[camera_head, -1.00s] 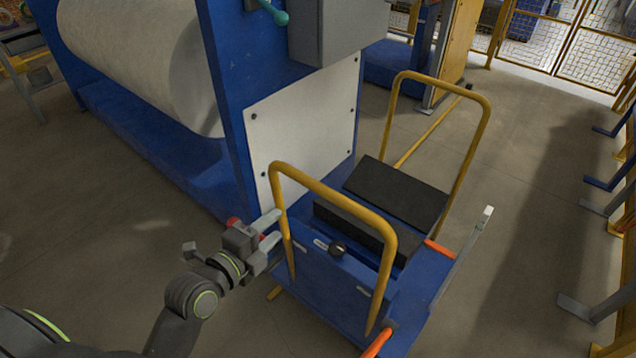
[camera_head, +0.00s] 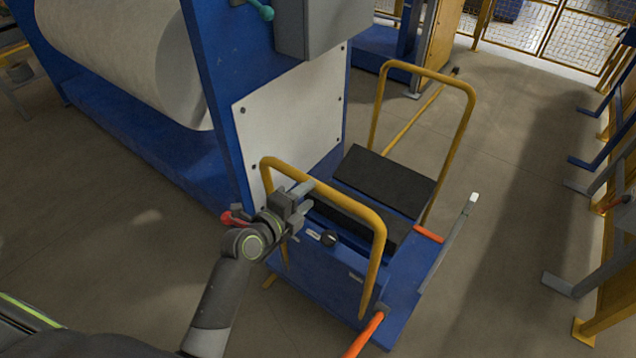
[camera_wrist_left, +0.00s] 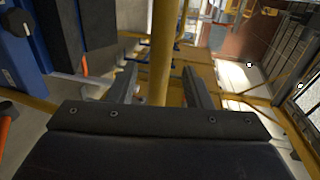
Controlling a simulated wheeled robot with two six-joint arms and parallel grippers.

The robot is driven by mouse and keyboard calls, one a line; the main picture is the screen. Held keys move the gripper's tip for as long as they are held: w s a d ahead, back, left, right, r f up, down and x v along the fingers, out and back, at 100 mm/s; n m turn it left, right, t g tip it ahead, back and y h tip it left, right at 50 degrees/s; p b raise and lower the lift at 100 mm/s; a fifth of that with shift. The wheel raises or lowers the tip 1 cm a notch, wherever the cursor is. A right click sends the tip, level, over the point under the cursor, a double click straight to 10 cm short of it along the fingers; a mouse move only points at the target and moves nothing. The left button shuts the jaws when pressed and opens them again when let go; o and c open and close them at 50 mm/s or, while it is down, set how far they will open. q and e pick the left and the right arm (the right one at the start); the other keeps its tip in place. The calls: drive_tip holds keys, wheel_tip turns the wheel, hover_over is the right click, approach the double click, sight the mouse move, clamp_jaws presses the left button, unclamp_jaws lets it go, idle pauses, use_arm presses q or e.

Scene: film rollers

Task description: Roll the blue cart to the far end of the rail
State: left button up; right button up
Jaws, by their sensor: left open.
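The blue cart (camera_head: 310,265) stands beside the blue machine frame, with a yellow hoop handle (camera_head: 372,275) at its near end and another (camera_head: 472,120) at its far end. Two dark blocks lie on it. The yellow rail (camera_head: 412,122) runs along the floor away past the cart. My left gripper (camera_head: 304,203) is at the near handle's top left. In the left wrist view, the handle's yellow bar (camera_wrist_left: 163,50) passes between the open fingers (camera_wrist_left: 160,92), with gaps on both sides. My right gripper is out of view.
The machine frame (camera_head: 213,90) with a large white roll (camera_head: 125,60) stands close along the cart's left. Blue and grey stands (camera_head: 560,284) line the right side. The floor (camera_head: 500,230) between them and the cart is clear. Orange bars (camera_head: 363,335) stick out from the cart.

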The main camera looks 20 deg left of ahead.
sight(315, 190)
use_arm(q)
drive_tip(key=shift+p+x, duration=0.45)
drive_tip(key=shift+x, duration=2.15)
drive_tip(key=shift+f, duration=0.1)
clamp_jaws()
